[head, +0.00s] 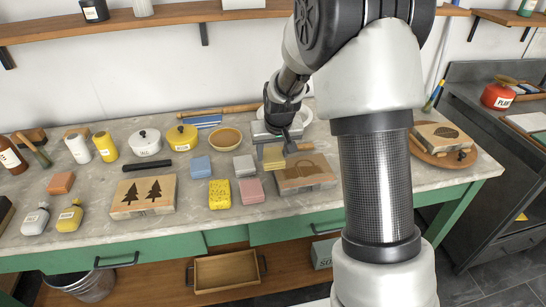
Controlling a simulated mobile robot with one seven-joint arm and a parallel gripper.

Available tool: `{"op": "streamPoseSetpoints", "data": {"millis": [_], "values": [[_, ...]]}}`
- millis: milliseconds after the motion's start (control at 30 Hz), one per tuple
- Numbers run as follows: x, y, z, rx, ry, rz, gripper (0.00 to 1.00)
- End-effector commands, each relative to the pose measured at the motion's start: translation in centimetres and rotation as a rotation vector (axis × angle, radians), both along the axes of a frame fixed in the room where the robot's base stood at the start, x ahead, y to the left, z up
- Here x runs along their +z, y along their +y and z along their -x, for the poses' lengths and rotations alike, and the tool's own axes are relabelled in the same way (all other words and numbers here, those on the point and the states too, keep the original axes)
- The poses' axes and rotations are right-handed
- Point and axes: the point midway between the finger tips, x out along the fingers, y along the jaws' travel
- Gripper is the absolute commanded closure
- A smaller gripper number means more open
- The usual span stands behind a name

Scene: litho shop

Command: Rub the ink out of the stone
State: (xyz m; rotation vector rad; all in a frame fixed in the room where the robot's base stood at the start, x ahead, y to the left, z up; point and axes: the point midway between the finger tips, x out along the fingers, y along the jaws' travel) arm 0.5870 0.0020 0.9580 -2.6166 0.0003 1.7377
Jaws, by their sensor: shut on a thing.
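A litho stone (304,179) lies on the bench right of centre, with a brown picture on its tan top face. My arm hides part of its right side. My gripper (284,151) is over the stone's back left edge, pointing down. It is shut on a pale yellow block (273,158), which sits low at the stone's back left corner; I cannot tell whether it touches the stone. Another stone (143,209) with two dark trees lies at the left front. A third stone (441,136) with a dark oval picture lies on a round wooden board at the right.
A yellow sponge (219,194), pink block (251,191), grey block (244,166) and blue block (201,166) lie left of the stone. A wooden bowl (226,138), yellow pot (182,137) and white pot (146,142) stand behind. A shelf (150,21) runs above.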

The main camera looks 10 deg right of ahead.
Motion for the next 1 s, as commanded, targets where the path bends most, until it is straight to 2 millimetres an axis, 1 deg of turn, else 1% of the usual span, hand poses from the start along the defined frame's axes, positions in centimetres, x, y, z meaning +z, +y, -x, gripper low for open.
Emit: {"op": "streamPoseSetpoints", "data": {"millis": [100,567,700,1000], "values": [[1.2,0.0,0.0,0.000,0.005,0.000,0.67],[5.2,-0.1,-0.3,0.000,0.004,0.000,0.67],[5.6,-0.1,-0.3,0.000,0.004,0.000,0.67],[5.5,-0.1,-0.3,0.000,0.004,0.000,0.67]]}}
